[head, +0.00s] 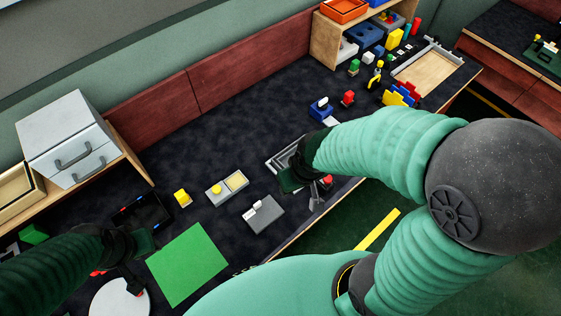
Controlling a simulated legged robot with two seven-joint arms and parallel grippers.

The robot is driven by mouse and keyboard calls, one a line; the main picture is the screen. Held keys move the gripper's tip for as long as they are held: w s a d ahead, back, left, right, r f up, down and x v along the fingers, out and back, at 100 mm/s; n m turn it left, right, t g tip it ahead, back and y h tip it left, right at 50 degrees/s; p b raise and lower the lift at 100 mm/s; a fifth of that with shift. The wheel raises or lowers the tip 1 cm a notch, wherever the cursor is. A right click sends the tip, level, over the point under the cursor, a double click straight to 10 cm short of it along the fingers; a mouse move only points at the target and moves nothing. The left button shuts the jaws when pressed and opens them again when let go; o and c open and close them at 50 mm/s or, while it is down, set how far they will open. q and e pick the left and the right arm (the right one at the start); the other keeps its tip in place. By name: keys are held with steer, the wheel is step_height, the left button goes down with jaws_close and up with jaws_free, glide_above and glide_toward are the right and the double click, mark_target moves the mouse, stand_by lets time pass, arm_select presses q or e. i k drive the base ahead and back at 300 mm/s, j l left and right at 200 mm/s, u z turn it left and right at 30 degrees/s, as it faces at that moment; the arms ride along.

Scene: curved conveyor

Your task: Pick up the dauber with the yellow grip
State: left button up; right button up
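Several small pieces with yellow parts are in the head view, and I cannot tell for certain which is the dauber. A small yellow piece with a knob-like top (182,198) stands on the dark table left of centre. A yellow and black upright piece (375,78) stands at the back right. My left gripper (138,262) is low at the left, left of the green sheet, its fingers apart with nothing seen between them. My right gripper (306,182) is over the table's front edge by a grey tray (285,153); its fingers look apart, partly hidden by the wrist.
A grey block with a yellow knob (216,189), a grey box (263,214) and a green sheet (188,264) lie between my grippers. A black tray (142,212) and white disc (115,299) are near the left one. A drawer cabinet (68,140) stands back left.

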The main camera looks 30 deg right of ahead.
mark_target(184, 199)
steer(key=l, duration=1.25)
